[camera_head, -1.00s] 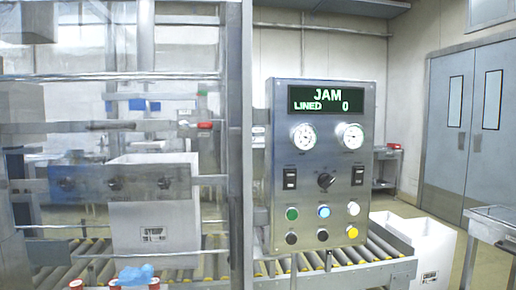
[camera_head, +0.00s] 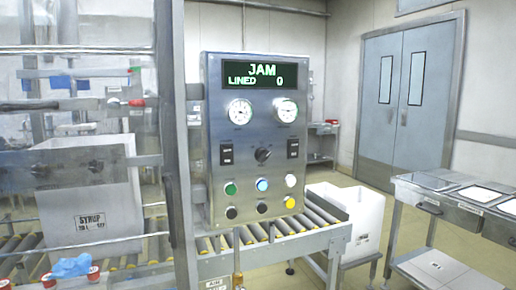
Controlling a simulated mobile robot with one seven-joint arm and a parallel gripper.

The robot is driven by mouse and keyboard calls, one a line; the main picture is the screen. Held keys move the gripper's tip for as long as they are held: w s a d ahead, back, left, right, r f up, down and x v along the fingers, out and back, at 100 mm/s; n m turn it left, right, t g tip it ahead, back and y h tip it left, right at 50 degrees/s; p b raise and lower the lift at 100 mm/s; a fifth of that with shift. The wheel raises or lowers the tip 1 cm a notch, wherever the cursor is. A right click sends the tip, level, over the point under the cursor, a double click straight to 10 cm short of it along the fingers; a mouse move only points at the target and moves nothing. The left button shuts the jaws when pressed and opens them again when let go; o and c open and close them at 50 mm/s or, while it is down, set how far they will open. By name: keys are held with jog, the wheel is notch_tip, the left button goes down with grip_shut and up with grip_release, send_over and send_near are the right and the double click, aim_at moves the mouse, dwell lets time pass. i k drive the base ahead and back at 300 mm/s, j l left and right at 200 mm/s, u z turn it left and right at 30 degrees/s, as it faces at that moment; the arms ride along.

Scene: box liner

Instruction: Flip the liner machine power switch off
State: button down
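The liner machine's control panel (camera_head: 258,140) is a grey metal box on a post, left of centre. Its display (camera_head: 260,75) reads JAM, LINED 0. Two black rocker switches show, one at the left (camera_head: 226,154) and one at the right (camera_head: 293,149), with a black rotary knob (camera_head: 262,155) between them. Their labels are too small to read, so I cannot tell which is the power switch or how either is set. Green, blue, white, black and yellow buttons sit below. Two round gauges are above. My gripper is not in view.
A roller conveyor (camera_head: 285,243) runs below the panel. A white box (camera_head: 88,215) labelled SYRUP stands behind the clear guard at left. Another white box (camera_head: 364,224) is right of the conveyor. A steel table (camera_head: 440,192) stands at right. Open floor lies before the double doors (camera_head: 408,100).

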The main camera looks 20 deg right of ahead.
aim_at(227, 150)
jog(key=i+z, duration=0.1)
jog(key=z, duration=0.3)
jog(key=i+j+z, duration=0.1)
jog(key=z, duration=0.25)
jog(key=j+z, duration=0.2)
jog(key=z, duration=0.2)
jog(key=i, duration=0.05)
